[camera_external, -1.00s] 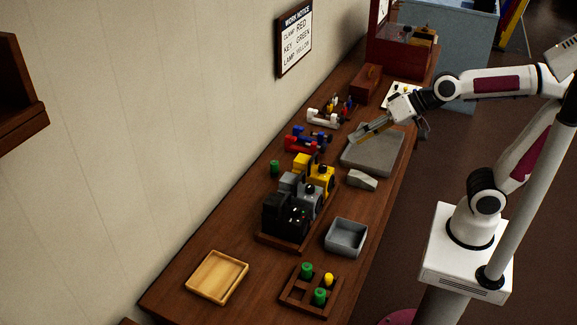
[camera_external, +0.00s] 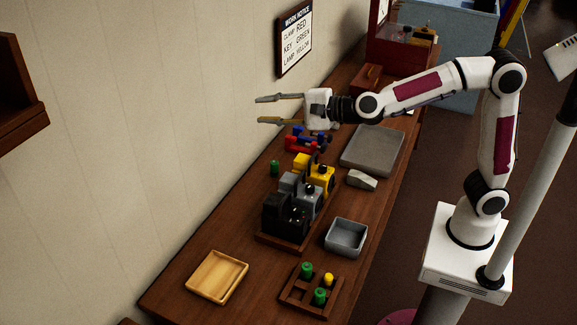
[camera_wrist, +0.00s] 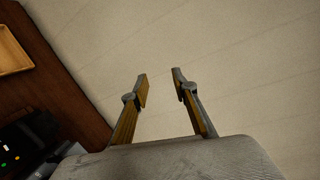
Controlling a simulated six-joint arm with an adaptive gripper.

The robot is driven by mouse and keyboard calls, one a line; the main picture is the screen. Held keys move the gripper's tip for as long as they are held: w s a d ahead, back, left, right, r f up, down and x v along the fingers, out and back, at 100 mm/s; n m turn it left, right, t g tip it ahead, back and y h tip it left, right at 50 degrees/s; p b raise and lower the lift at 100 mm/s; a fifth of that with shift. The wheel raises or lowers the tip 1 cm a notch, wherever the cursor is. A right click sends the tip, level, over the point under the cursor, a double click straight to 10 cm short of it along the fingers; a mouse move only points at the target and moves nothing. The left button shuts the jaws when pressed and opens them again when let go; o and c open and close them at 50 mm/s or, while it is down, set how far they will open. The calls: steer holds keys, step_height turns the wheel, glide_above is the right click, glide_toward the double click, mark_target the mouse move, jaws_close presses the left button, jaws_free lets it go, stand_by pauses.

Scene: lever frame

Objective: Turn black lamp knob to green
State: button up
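The black lamp unit (camera_external: 285,217) stands at the near end of a row of units on a wooden base; its knob is too small to make out in the external view. In the wrist view a dark unit (camera_wrist: 25,145) with small green, yellow and white spots shows at the lower left, partly cut off. My gripper (camera_external: 258,110) is open and empty, raised above the far part of the bench. It points left toward the wall, beyond the black unit and apart from it. Its two fingers also show spread in the wrist view (camera_wrist: 160,74).
Grey (camera_external: 300,192) and yellow (camera_external: 316,174) units stand beside the black one. A grey bin (camera_external: 346,250), a wooden tray (camera_external: 235,283) and a rack (camera_external: 289,300) with green and yellow pegs are nearer. A wall notice (camera_external: 295,58) reads clamp red, key green, lamp yellow.

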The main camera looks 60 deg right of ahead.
steer(key=w+a+f+m+t+h, duration=0.1)
steer(key=w+a+f+m+h, duration=0.3)
steer(key=m, duration=0.3)
steer(key=m+g+h, duration=0.8)
steer(key=m+h, duration=0.6)
steer(key=m, duration=0.8)
glide_toward(297, 212)
steer(key=x, duration=0.4)
steer(key=shift+a+f, duration=0.15)
steer(key=shift+a, duration=0.05)
steer(key=shift+w, duration=0.1)
steer(key=shift+x, duration=3.9)
jaws_close()
